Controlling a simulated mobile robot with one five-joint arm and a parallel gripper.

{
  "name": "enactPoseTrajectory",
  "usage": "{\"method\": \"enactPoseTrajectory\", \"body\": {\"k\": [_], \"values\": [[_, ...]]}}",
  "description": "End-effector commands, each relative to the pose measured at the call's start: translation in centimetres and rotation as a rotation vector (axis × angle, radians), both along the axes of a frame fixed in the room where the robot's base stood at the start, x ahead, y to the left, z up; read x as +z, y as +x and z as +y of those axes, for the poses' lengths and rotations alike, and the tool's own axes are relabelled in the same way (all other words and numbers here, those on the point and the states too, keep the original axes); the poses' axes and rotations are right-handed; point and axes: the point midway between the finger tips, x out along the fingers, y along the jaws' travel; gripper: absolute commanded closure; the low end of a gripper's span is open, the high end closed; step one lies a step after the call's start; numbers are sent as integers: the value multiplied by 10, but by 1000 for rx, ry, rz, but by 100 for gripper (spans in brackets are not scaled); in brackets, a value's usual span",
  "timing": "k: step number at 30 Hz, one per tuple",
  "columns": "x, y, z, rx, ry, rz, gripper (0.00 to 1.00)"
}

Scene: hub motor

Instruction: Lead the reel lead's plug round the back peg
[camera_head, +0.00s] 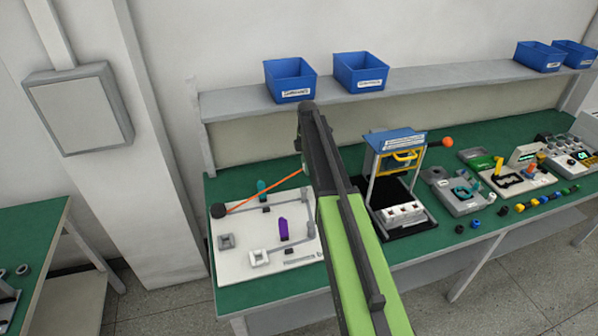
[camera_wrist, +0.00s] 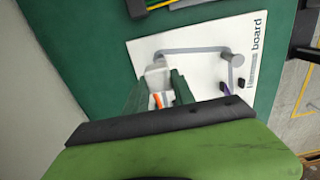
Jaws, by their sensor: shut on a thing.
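The white board (camera_head: 240,281) lies at the left end of the green bench. A dark reel (camera_head: 218,211) sits at its left rear, and an orange lead (camera_head: 270,189) runs straight from it up behind my arm. The teal back peg (camera_head: 262,186) stands close to the lead; I cannot tell whether they touch. A purple peg (camera_head: 283,229) stands nearer the front. In the wrist view my gripper (camera_wrist: 160,95) is shut on the lead's plug (camera_wrist: 157,99), with orange showing between the green jaws. The plug's outline is unclear. My arm hides the gripper in the head view.
A grey square block (camera_head: 226,241) and a pale block (camera_head: 260,258) sit on the board's front left. A blue-topped frame (camera_head: 397,140) stands right of my arm. Blue bins (camera_head: 290,80) rest on the rear shelf. Bench right of the frame is crowded.

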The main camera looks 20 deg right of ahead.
Motion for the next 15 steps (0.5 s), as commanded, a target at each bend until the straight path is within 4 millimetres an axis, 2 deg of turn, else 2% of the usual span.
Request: {"method": "enactPoseTrajectory", "body": {"k": [3, 15], "values": [[0, 12, -17, -3, 0, 0, 100], [0, 40, -64, -1, 0, 0, 100]]}}
